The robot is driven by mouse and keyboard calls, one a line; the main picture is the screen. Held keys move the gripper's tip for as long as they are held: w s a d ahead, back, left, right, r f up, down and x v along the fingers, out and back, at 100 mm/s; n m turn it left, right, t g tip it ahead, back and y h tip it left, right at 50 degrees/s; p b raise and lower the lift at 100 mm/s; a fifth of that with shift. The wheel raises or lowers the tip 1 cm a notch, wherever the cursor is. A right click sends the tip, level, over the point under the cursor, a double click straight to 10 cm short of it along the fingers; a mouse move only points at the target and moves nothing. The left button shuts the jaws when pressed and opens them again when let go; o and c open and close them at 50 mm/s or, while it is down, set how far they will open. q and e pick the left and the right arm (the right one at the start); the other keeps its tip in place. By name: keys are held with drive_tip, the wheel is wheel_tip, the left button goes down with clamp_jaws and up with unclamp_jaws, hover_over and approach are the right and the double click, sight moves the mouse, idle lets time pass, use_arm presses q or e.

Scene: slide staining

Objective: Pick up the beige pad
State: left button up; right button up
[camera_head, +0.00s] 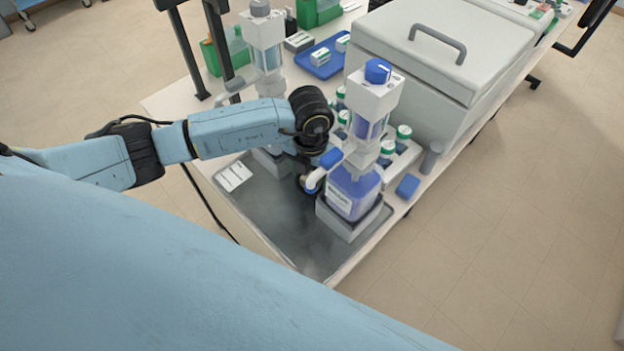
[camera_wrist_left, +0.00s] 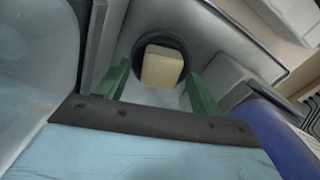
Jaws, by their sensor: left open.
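The beige pad (camera_wrist_left: 162,66) is a small block in the left wrist view, sitting in or on a dark round ring (camera_wrist_left: 184,45). I cannot tell how deep it sits. My left gripper (camera_wrist_left: 157,82) is open, with its two green fingers on either side of the pad and visible gaps between. The fingers appear not to touch it. In the head view my left arm reaches over the grey tray (camera_head: 285,225), and its wrist hides the fingers and the pad. My right gripper is not in view.
A dispenser with a blue bottle (camera_head: 352,196) stands close to the right of my left wrist. A second dispenser (camera_head: 262,40) is behind the arm. White slides (camera_head: 233,176) lie left on the tray. Green-capped bottles (camera_head: 388,147) and a large grey box (camera_head: 420,60) stand beyond.

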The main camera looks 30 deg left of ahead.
use_arm(q)
drive_tip(key=c, duration=1)
drive_tip(key=shift+c, duration=0.2)
drive_tip(key=shift+r, duration=0.1)
wheel_tip(320, 180, up, 10)
drive_tip(key=p, duration=0.7)
drive_tip(key=shift+p, duration=0.35)
